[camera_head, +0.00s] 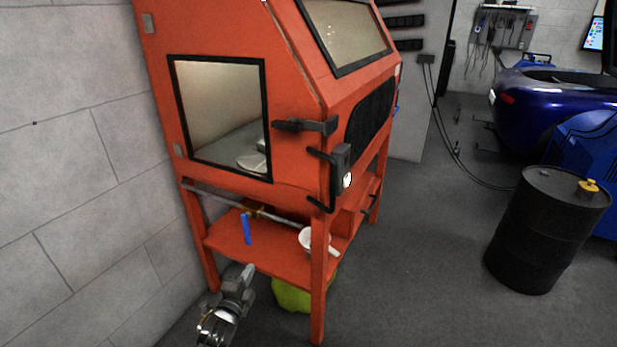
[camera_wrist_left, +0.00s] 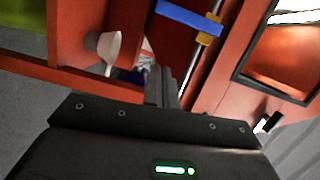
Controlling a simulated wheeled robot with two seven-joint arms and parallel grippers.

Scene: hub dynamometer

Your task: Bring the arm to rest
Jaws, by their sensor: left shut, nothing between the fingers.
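My left gripper (camera_head: 245,274) is at the lower left of the head view, in front of the lower shelf of the orange cabinet. Its fingers are shut with nothing between them. In the left wrist view the closed fingers (camera_wrist_left: 166,88) point toward the cabinet frame, below a blue bar (camera_wrist_left: 188,18). My right gripper is not in view.
A yellow-green object (camera_head: 290,294) lies beneath. A wall (camera_head: 70,150) is left. A black barrel (camera_head: 545,235) stands right; the floor between is clear.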

